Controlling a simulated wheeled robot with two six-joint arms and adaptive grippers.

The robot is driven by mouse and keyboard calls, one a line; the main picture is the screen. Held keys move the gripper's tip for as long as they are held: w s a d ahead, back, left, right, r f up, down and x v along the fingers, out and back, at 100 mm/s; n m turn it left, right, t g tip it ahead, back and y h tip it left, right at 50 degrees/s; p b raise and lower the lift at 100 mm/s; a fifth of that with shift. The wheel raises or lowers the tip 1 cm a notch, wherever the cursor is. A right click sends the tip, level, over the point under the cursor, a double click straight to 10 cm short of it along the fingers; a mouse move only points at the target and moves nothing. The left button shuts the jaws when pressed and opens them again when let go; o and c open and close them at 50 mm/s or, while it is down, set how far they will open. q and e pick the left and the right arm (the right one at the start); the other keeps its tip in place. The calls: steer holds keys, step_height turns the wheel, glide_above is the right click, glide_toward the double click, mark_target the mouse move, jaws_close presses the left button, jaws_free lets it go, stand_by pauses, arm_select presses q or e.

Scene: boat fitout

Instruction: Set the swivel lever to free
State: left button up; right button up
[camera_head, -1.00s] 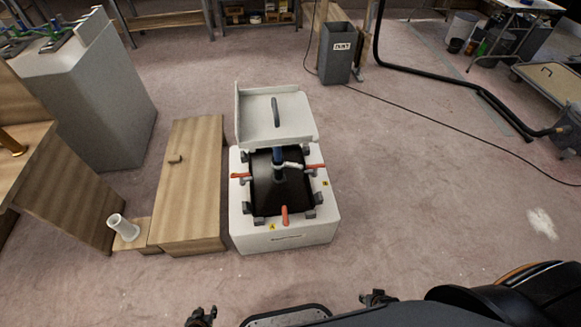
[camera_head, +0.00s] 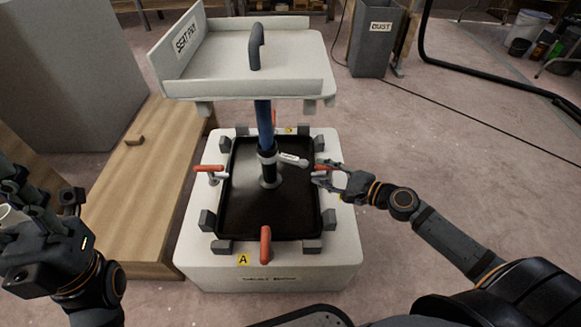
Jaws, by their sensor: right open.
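The swivel lever (camera_head: 292,159) is a short pale arm with a small label, sticking out to the right from the dark collar on the blue post (camera_head: 264,125). The post stands in the black recess of the white base and carries the seat platform (camera_head: 290,50). My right gripper (camera_head: 322,178) is open, beside the right red clamp handle (camera_head: 324,167) and a little to the right of the lever's tip. It seems to hold nothing; contact cannot be told. My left gripper (camera_head: 30,205) is at the left edge, far from the lever, with its fingertips unclear.
The white base (camera_head: 310,272) has red clamp handles around its rim, including a left one (camera_head: 208,168) and a front one (camera_head: 265,245). A wooden cabinet (camera_head: 135,200) stands close on the left. A dust bin (camera_head: 372,40) is behind right. The floor to the right is mostly clear.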

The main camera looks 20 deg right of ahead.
mark_target(302, 164)
steer(key=b+x, duration=0.2)
steer(key=x, duration=0.7)
steer(key=shift+a, duration=0.1)
steer(key=shift+w+a+f+b, duration=0.1)
steer(key=shift+w+a+b, duration=0.25)
steer(key=shift+w, duration=0.2)
jaws_close()
